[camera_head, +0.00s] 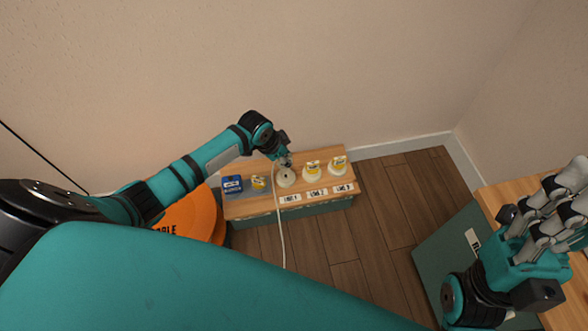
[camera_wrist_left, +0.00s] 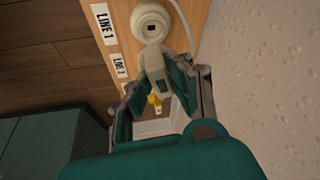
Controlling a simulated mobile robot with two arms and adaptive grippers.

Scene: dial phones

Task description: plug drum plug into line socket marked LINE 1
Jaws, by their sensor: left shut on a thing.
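My left gripper (camera_head: 285,162) is over the wooden bench top, shut on the pale drum plug (camera_wrist_left: 154,65). The plug is close against the round cream LINE 1 socket (camera_wrist_left: 151,24); I cannot tell whether it is seated. The socket also shows in the head view (camera_head: 286,178), just below the gripper, behind its LINE 1 label (camera_head: 290,198). A white cable (camera_head: 280,230) runs from near the gripper over the bench's front edge. My right gripper (camera_head: 545,225) is far right, beside another wooden surface; its fingers overlap and its opening is unclear.
To the right are two more sockets, LINE 2 (camera_head: 312,169) and LINE 3 (camera_head: 338,166), with yellow tags. A blue box (camera_head: 232,184) and another yellow-tagged piece (camera_head: 258,183) stand on the left. The orange drum (camera_head: 195,215) is left of the bench. A wall rises behind.

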